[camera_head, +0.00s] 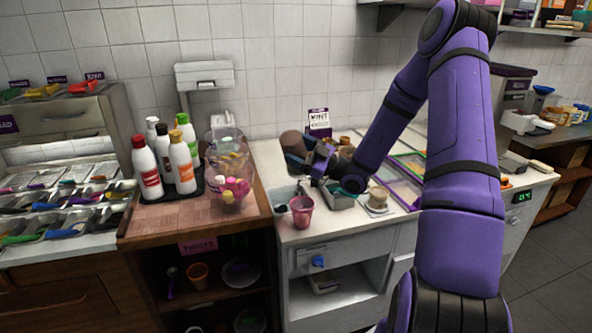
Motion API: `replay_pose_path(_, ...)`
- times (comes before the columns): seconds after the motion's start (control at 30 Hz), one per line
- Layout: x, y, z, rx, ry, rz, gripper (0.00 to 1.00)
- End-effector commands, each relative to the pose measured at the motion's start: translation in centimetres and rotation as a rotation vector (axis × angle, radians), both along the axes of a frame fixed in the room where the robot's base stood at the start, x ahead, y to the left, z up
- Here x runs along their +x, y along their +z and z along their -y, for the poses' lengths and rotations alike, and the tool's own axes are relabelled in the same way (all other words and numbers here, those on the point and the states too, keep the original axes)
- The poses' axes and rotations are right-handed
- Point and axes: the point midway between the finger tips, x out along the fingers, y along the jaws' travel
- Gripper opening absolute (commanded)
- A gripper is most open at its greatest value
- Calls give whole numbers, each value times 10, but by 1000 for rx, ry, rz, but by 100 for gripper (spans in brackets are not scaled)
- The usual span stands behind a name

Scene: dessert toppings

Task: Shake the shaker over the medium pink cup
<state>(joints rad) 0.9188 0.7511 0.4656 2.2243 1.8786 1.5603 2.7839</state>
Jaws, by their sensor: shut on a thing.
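The pink cup (301,210) stands upright near the front left of the white counter (325,231). My gripper (304,161) is behind and above the cup, at the end of the purple arm reaching in from the right. It is shut on what looks like the shaker (293,142), a brown cylinder that leans to the left. The fingertips and the shaker's lower end are small and dark, so the exact grip is hard to make out. The shaker appears apart from the cup. The inside of the cup cannot be made out.
A clear jar of pink and yellow balls (231,187) and several sauce bottles (181,161) stand on the wooden counter to the left. A small jar (377,198) and purple-edged trays (404,187) lie to the right. A tiled wall closes off the back.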

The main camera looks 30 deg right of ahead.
Motion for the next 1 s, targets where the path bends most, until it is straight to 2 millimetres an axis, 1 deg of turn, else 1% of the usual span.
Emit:
replay_pose_path(0.03,0,-11,0,5,0,-3,39)
replay_pose_path(0.13,0,-30,0,4,0,-2,39)
replay_pose_path(0.2,1,-40,0,1,0,0,39)
replay_pose_path(0.3,1,-48,0,1,0,1,39)
replay_pose_path(1.0,0,-49,0,0,0,1,39)
